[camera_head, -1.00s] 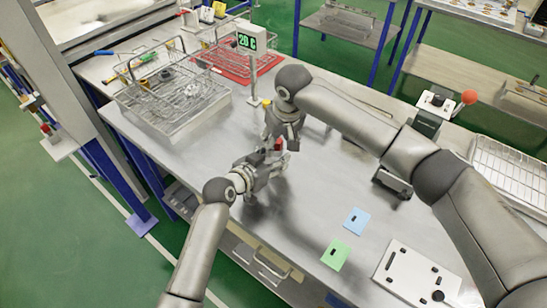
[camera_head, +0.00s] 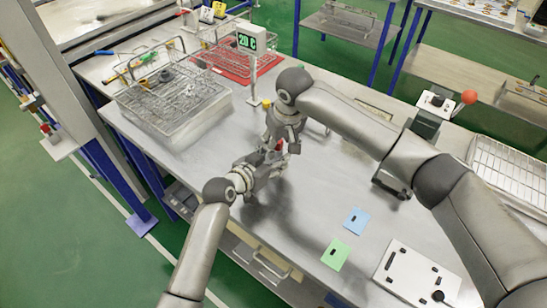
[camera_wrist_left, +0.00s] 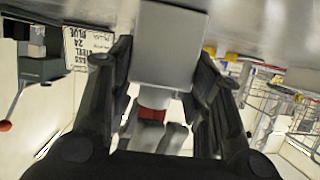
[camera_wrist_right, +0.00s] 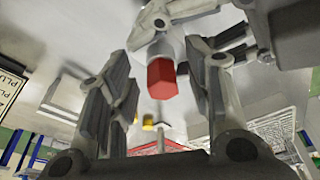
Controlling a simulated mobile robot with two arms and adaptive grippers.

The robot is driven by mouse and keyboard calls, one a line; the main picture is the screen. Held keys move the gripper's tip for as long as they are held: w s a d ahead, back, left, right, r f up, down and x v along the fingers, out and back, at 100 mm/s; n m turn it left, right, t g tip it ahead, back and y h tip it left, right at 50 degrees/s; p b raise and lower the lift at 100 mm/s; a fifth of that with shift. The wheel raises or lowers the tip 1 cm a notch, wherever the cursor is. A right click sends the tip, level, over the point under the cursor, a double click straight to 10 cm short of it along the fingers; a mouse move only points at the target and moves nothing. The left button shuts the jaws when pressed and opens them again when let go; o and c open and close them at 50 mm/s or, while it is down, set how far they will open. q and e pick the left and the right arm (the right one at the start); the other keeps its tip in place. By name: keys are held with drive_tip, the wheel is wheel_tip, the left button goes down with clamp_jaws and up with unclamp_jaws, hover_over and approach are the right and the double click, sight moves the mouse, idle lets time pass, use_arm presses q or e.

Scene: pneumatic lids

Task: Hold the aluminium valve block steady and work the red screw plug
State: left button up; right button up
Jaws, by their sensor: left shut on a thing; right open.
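The aluminium valve block (camera_wrist_left: 168,42) is a plain grey block between the fingers of my left gripper (camera_wrist_left: 168,82), which is shut on it. The red screw plug (camera_wrist_right: 162,79) sticks out of the block's end and lies between the spread fingers of my right gripper (camera_wrist_right: 158,95). The right gripper is open, with visible space on both sides of the plug. In the head view the left gripper (camera_head: 268,164) and the right gripper (camera_head: 283,140) meet above the bench, hiding most of the block. A little red of the plug (camera_head: 279,146) shows between them.
Wire baskets (camera_head: 172,95) stand at the back left, by a small sign on a post (camera_head: 252,75). A blue card (camera_head: 356,221) and a green card (camera_head: 336,254) lie in front. A white plate with holes (camera_head: 405,275) lies front right. The bench middle is mostly clear.

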drive_tip(key=shift+a, duration=0.1)
drive_tip(key=shift+s+a+m, duration=0.1)
drive_tip(key=shift+m, duration=0.5)
drive_tip(key=m, duration=0.2)
drive_tip(key=m+h, duration=0.1)
drive_tip(key=shift+a+m, duration=0.2)
drive_tip(key=shift+m, duration=0.2)
drive_tip(key=m, duration=0.3)
drive_tip(key=shift+a+h, duration=0.1)
drive_tip(key=shift+h, duration=0.3)
drive_tip(key=shift+s+f, duration=0.1)
